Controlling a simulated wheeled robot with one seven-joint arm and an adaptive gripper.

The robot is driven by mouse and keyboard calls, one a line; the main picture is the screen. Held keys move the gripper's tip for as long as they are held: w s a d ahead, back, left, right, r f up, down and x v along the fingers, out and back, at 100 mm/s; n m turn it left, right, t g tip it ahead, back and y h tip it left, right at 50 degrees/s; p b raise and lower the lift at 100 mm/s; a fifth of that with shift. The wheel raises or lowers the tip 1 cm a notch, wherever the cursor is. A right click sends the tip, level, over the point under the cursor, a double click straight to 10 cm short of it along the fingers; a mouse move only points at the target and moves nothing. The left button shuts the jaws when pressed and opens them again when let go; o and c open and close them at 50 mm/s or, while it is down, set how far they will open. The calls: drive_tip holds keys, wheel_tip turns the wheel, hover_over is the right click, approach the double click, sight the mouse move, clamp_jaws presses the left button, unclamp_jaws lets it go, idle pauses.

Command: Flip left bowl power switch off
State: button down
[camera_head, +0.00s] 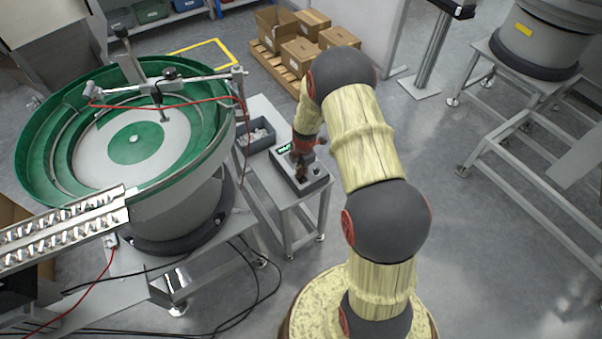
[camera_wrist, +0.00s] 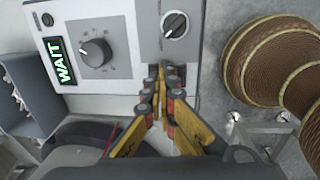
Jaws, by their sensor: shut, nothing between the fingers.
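The grey control box (camera_head: 315,182) stands on a small side table to the right of the green left bowl (camera_head: 135,135). In the wrist view the control box (camera_wrist: 120,22) shows a lit WAIT display (camera_wrist: 61,61), a large dial (camera_wrist: 95,52) and a black selector knob (camera_wrist: 174,24). A small dark switch (camera_wrist: 178,70) sits below that knob, partly hidden by my fingers. My gripper (camera_wrist: 162,80) is shut and empty, with its fingertips at this switch; I cannot tell whether they touch it. In the head view my gripper (camera_head: 301,172) is over the box, mostly hidden by my arm.
A grey bin with pale parts (camera_head: 257,138) stands behind the box on the side table (camera_head: 266,180). A metal chute (camera_head: 65,230) sticks out at the bowl's front left. Cardboard boxes (camera_head: 300,52) stand on a pallet behind.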

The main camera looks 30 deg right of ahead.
drive_tip(key=shift+s+f, duration=0.2)
drive_tip(key=shift+s, duration=0.8)
